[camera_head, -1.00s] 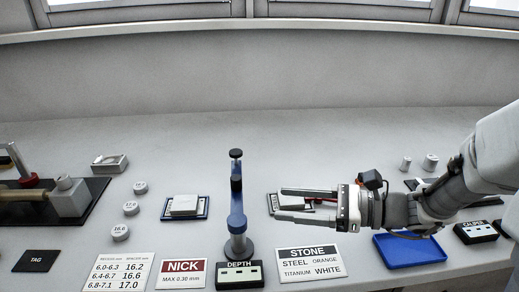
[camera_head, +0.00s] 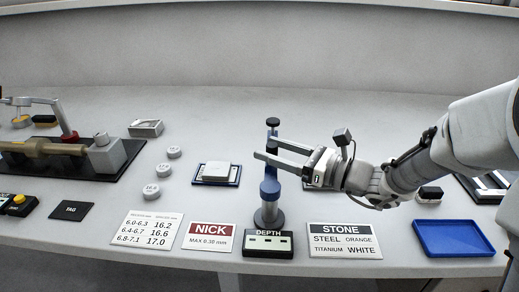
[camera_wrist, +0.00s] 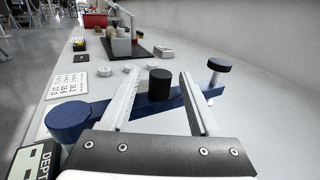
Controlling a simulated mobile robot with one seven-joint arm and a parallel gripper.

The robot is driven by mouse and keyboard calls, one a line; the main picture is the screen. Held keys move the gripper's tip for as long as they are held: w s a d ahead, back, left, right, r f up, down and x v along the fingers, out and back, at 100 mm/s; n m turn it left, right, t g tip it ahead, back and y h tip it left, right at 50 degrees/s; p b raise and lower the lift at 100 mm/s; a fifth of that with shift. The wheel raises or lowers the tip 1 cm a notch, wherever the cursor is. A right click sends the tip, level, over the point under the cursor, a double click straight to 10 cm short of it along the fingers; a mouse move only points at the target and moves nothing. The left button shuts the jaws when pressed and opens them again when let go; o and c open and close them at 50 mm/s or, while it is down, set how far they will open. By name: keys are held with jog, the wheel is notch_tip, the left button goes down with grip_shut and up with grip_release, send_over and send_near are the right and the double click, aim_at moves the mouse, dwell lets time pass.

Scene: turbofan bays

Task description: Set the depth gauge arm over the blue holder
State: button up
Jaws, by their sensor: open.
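The depth gauge (camera_head: 269,212) stands upright near the table's front edge. Its blue arm (camera_wrist: 110,105) runs from a thick blue post at lower left to a small black knob at right in the wrist view. My gripper (camera_head: 266,149) is open, with its fingers on either side of the arm's black upright grip (camera_wrist: 160,84); whether they touch it I cannot tell. The blue holder (camera_head: 198,181), a dark blue-rimmed tray carrying a pale block, lies left of the gauge. The gauge arm points back, not over this holder.
The DEPTH readout (camera_head: 268,244) sits before the gauge. NICK (camera_head: 209,237) and STONE (camera_head: 343,240) cards flank it. Round weights (camera_head: 151,192) stand left of the holder. A blue tray (camera_head: 452,238) lies at right. The table behind is clear.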

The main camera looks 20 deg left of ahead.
jog(key=x, duration=0.3)
jog(key=shift+a, duration=0.35)
grip_shut()
dwell(1.2)
